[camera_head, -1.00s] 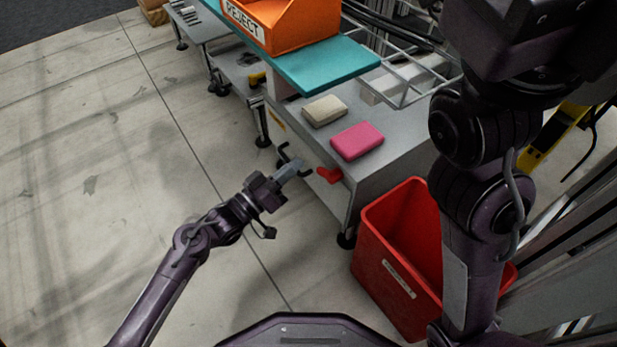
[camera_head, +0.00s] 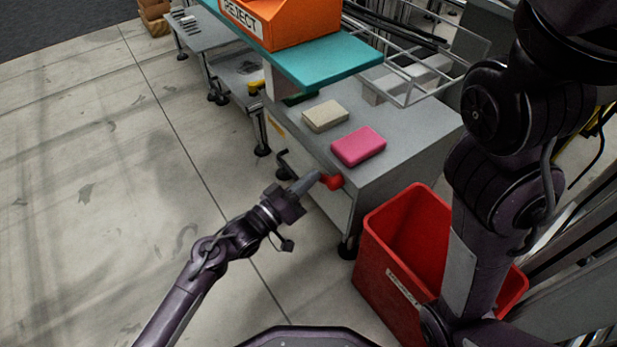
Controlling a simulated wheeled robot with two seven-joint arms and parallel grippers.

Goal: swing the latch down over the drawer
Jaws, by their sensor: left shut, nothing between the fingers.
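The red latch (camera_head: 333,181) sits on the front face of the grey drawer unit (camera_head: 391,183), near its right end. My left gripper (camera_head: 314,178) is shut and empty, with its fingertips right at the left side of the latch. I cannot tell whether they touch it. The fingers cover part of the drawer front. A dark handle (camera_head: 284,163) sticks out of the front, to the left of my gripper. My right arm shows at the right, but its gripper is out of view.
A pink block (camera_head: 358,147) and a beige block (camera_head: 325,116) lie on top of the unit. A teal shelf (camera_head: 322,70) with an orange REJECT bin (camera_head: 284,22) is behind them. A red bin (camera_head: 384,276) stands on the floor at the right. The floor at the left is clear.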

